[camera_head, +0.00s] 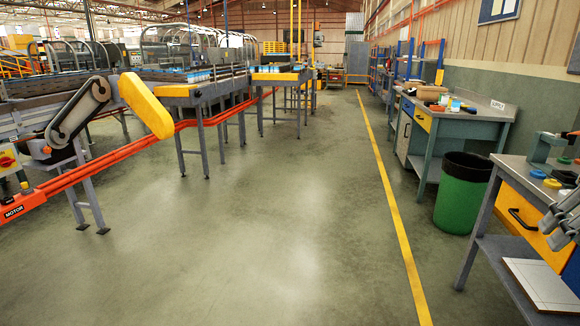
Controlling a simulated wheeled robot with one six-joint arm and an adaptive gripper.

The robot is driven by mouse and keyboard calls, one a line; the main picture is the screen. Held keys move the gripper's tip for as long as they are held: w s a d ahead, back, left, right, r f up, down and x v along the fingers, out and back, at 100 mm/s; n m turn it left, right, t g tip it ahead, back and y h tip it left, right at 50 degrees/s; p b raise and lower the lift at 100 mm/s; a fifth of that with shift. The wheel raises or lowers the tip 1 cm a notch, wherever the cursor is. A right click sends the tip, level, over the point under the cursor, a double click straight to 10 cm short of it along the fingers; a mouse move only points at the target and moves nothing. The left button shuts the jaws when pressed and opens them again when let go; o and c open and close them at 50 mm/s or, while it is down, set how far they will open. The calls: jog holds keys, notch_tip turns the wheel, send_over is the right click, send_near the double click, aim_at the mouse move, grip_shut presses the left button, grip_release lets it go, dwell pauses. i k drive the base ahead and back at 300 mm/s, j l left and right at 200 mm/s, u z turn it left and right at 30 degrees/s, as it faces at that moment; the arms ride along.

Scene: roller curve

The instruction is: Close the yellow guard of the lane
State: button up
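The yellow guard (146,105) is a long rounded cover at the left. It stands swung out to the right of the belt drive (78,112), slanting down to the right. The belt loop and its pulleys show uncovered beside it. The drive sits at the end of the conveyor lane (30,115). Grey jointed fingers that look like my gripper (552,229) enter at the right edge, in front of the near workbench, far from the guard. They are partly cut off by the frame, and how far apart they are is unclear.
An orange rail marked MOTOR (60,188) runs below the lane. A red button box (8,160) is at the left edge. A green bin (463,190) and workbenches (440,112) line the right. The middle floor (270,220) is clear, with a yellow line (395,210).

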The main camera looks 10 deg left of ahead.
aim_at(140, 98)
jog(key=i, duration=2.1)
jog(key=i+u, duration=0.15)
jog(key=i, duration=0.5)
jog(key=i+l+u, duration=0.15)
jog(key=i, duration=0.55)
jog(key=i+l+u, duration=0.15)
jog(key=i, duration=0.5)
jog(key=i+u, duration=0.6)
jog(key=u, duration=0.15)
jog(key=i+l+u, duration=0.25)
jog(key=u, duration=0.15)
jog(key=i+l+u, duration=0.25)
jog(key=u, duration=0.15)
jog(key=i+l+u, duration=0.7)
jog(key=l+u, duration=0.15)
jog(key=l, duration=0.15)
jog(key=i+l+u, duration=0.1)
jog(key=i, duration=0.2)
jog(key=i+j, duration=0.2)
jog(key=i, duration=0.15)
jog(key=i+j, duration=0.25)
jog(key=i, duration=0.15)
